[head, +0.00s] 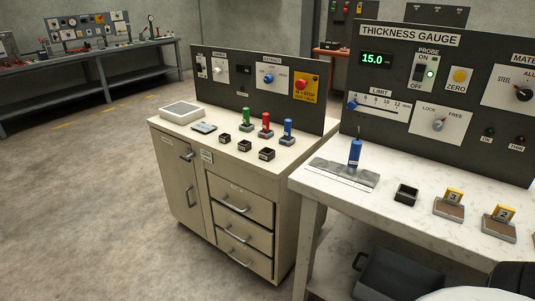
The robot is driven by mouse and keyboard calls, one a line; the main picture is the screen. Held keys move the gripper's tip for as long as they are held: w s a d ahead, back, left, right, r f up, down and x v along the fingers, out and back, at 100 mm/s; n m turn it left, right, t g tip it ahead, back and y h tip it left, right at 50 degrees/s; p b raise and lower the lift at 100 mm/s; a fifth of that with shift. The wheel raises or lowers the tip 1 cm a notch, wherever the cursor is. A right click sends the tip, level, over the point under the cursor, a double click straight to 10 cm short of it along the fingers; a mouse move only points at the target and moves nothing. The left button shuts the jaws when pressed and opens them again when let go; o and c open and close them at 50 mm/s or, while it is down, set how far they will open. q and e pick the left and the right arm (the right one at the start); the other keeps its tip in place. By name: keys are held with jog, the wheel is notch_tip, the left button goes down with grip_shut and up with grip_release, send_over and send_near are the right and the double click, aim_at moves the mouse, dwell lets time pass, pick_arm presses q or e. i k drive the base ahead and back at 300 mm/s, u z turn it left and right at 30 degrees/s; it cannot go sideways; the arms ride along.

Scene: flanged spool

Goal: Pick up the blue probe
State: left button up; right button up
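A blue probe (355,153) with a thin rod or cable at its top stands upright on a grey metal plate (335,177). The plate lies at the left end of the white marbled table (390,172), in front of the thickness gauge panel (425,75). The gauge display reads 15.0, and its probe switch has a green light. Another blue-handled tool (288,128) stands on the beige cabinet, beside a red and a green one. Neither of my grippers shows in the head view.
A small black open box (406,195) and two stands with yellow number tags, 3 (450,203) and 2 (500,220), sit right of the plate. The beige cabinet (235,185) stands to the left. A dark bin (400,274) is under the table. Open floor lies at left.

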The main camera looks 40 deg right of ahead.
aim_at(353, 156)
jog(key=u, duration=0.25)
jog(key=i, duration=1.75)
jog(key=z, duration=2.8)
